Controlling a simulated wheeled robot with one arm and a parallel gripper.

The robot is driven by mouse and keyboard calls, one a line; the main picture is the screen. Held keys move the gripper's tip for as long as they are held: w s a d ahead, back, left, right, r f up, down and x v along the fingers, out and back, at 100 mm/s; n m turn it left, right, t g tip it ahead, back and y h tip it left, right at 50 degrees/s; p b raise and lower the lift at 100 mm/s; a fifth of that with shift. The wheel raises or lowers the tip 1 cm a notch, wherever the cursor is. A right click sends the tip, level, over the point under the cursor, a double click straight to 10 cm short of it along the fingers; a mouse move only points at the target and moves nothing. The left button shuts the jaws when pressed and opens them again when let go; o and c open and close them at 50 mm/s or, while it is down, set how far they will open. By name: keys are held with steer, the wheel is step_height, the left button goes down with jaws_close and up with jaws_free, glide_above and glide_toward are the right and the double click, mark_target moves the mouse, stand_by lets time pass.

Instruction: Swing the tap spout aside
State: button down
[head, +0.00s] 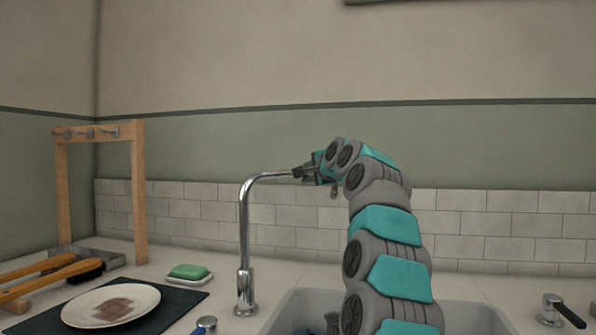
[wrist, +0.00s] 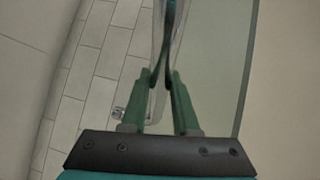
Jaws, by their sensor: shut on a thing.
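The chrome tap spout (head: 266,176) rises from the counter left of the sink and bends right at the top. My gripper (head: 300,172) is at the outer end of the spout and shut on it, with my teal and grey arm coming from the right. In the wrist view my gripper (wrist: 161,80) has its two green fingers close together on the spout (wrist: 163,40), which runs away from the fingertips. The very tip of the spout is partly hidden by my gripper in the head view.
A grey sink (head: 300,306) lies under my arm. Left of the tap are a green soap (head: 188,271) on a dish, a stained plate (head: 110,304) on a dark mat, brushes (head: 50,272) and a wooden rack (head: 138,190). A lever handle (head: 562,310) stands at the right.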

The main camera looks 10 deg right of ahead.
steer(key=shift+w+a+f+n+g+y+p, duration=0.1)
steer(key=shift+w+a+n+g+y+p, duration=0.1)
steer(key=shift+w+a+n+y+p, duration=0.4)
steer(key=shift+w+a+n+g+y+p, duration=0.2)
steer(key=shift+w+a+n+y+p, duration=0.15)
steer(key=shift+w+y+p, duration=0.3)
steer(key=shift+w, duration=0.15)
steer(key=c, duration=0.7)
jaws_free()
steer(key=shift+s, duration=0.2)
